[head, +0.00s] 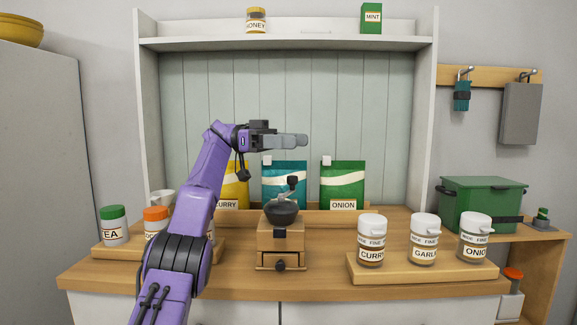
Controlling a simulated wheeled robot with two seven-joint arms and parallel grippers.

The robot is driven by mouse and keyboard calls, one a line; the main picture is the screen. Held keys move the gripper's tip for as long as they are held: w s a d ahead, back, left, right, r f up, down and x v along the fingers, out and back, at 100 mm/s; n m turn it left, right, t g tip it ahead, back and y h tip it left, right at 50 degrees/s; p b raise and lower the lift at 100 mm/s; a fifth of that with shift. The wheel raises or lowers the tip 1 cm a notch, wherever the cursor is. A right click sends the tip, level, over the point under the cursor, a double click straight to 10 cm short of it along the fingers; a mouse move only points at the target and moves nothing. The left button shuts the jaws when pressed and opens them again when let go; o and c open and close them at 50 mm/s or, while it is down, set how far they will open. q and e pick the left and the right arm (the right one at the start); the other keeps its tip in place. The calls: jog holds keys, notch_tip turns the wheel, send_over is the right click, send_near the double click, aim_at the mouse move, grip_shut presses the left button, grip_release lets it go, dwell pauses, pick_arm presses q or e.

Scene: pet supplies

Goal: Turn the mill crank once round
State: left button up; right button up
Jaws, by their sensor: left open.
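The mill (281,238) stands on the wooden counter at the middle, with a wooden body, a small drawer knob low on its front and a dark bowl on top. Its crank (292,183) rises above the bowl and ends in a dark upright knob, slightly right of the mill's centre. My left gripper (303,141) is open and empty, pointing right, in the air above the crank and apart from it. Its grey fingers overlap in this view. My right gripper is not in view.
Curry, garlic and onion jars stand on a wooden tray (420,270) at right. Seed-like packets, including a green onion bag (343,184), stand behind the mill. More jars (114,226) stand at left, partly behind my arm. A green box (482,205) sits farther right.

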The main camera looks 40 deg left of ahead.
pick_arm(q)
jog(key=s+d+r+b, duration=0.2)
jog(key=s+d+b, duration=0.1)
jog(key=s+b, duration=0.1)
jog(key=shift+s+d+r, duration=0.2)
jog(key=shift+d+r, duration=0.1)
jog(key=shift+d, duration=0.1)
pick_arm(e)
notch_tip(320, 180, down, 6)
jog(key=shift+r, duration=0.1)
